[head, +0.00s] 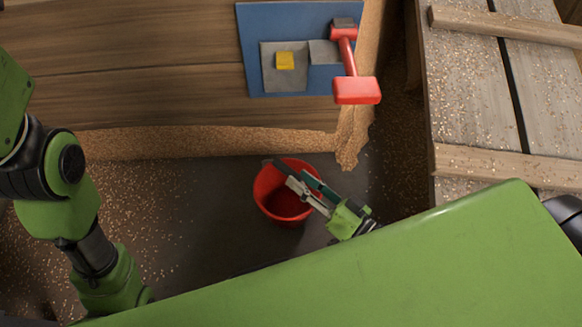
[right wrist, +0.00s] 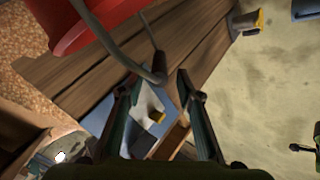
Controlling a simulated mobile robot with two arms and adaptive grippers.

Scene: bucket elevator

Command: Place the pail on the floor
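The red pail (head: 263,196) shows in the middle of the head view, over the dark floor strip in front of the wooden platform. I cannot tell whether it hangs or rests. My right gripper (head: 285,172) is over its opening and hides part of it. In the right wrist view the pail (right wrist: 95,28) is at the upper left, and its grey handle (right wrist: 103,37) curves down to a dark grip between my fingertips. The fingers (right wrist: 156,80) stand apart, with gaps beside the handle; I cannot tell whether they touch it. My left arm shows at the left, its gripper out of sight.
The dark floor (head: 195,205) has scattered grain and clear patches. A wooden platform (head: 130,65) bears a blue board (head: 250,50) with a yellow block (head: 285,60) and a red lever (head: 356,90). Wooden planks (head: 465,110) with grain lie at the right.

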